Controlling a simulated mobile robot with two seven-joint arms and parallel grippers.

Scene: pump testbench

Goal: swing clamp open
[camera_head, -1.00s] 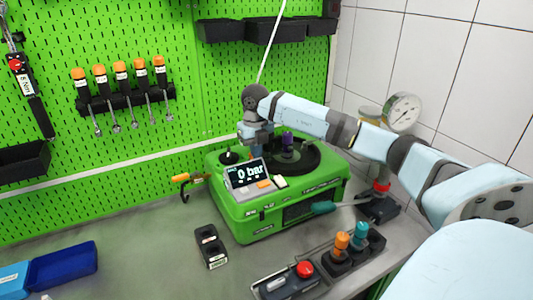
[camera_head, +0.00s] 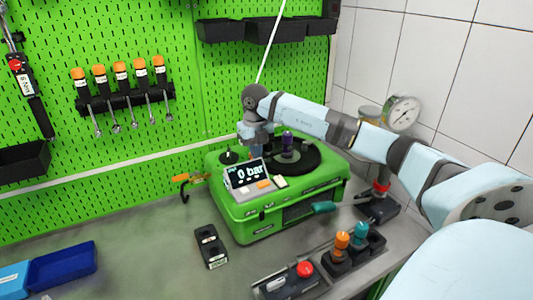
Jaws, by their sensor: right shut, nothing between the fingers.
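The green pump testbench (camera_head: 262,212) stands on the grey table with a black round plate (camera_head: 305,163) on top. A purple-capped part (camera_head: 287,141) stands on the plate. A teal handle (camera_head: 324,207) sticks out at the case's front right. An orange-handled part with a black hook (camera_head: 184,179) is at its left side. I cannot tell which of these is the clamp. My right gripper (camera_head: 250,150) points down over the back of the case, between the display and the purple-capped part. It is shut and looks empty; its fingertips are partly hidden. My left gripper is not in view.
The display (camera_head: 249,172) reads 0 bar. A round gauge (camera_head: 403,112) stands at the right by the tiled wall. A red-button box (camera_head: 290,283) and a holder with orange and teal tools (camera_head: 352,250) are in front. The table's left middle is mostly clear.

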